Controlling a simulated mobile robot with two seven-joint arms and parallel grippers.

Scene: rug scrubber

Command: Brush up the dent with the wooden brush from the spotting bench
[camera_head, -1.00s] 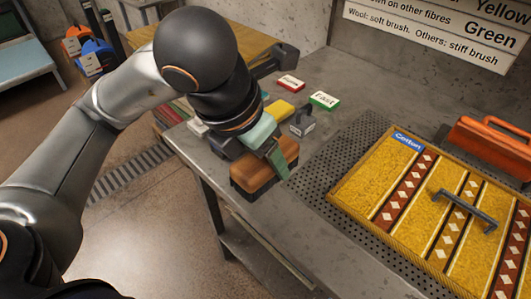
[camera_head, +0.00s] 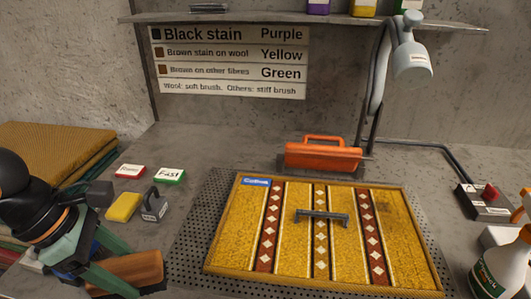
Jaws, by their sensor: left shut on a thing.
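My left gripper (camera_head: 108,268) is at the lower left in the head view, its green fingers shut on the wooden brush (camera_head: 142,268). The brush has a brown wooden body with a dark underside, and the fingers hide part of it. It is left of the rug sample, apart from it. The yellow rug sample (camera_head: 340,246) has red diamond stripes, a blue "Cotton" label (camera_head: 256,181) and a dark handle (camera_head: 322,216) across its middle. I cannot clearly make out a dent; the pile looks slightly darker near the upper right.
The rug lies on a perforated plate (camera_head: 196,240). An orange tool (camera_head: 322,155) stands behind it. A yellow block (camera_head: 124,207), a grey weight (camera_head: 154,206) and red and green cards lie left. A lamp (camera_head: 412,58), switch box (camera_head: 484,200) and spray bottle (camera_head: 500,268) are right.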

